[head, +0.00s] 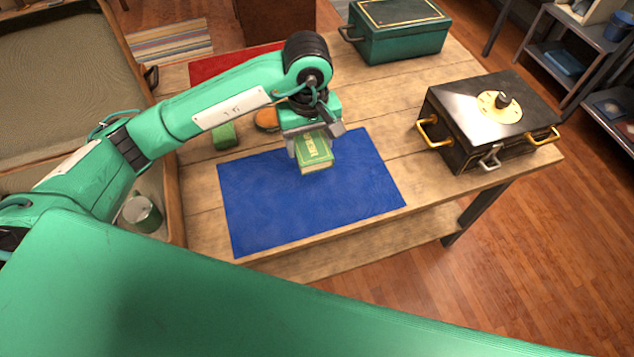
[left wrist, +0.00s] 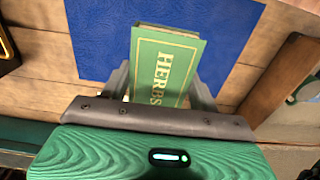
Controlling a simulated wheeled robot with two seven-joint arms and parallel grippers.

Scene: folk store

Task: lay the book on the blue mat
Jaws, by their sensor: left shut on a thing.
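A green book (head: 314,155) with a gold border hangs below my left gripper (head: 313,142), over the back part of the blue mat (head: 300,208). In the left wrist view the book (left wrist: 165,62) shows the word HERBS on its cover, and the gripper's fingers (left wrist: 160,85) are shut on its two sides. The blue mat (left wrist: 100,35) shows behind it in that view. I cannot tell whether the book touches the mat. The mat lies flat on the wooden table and is otherwise bare. My right gripper is not in view.
A black box (head: 480,115) with brass handles stands at the right of the table (head: 405,140). A green metal box (head: 400,35) stands at the back. A green block (head: 225,136), a round brown item (head: 266,120) and a red mat (head: 215,68) lie behind the blue mat.

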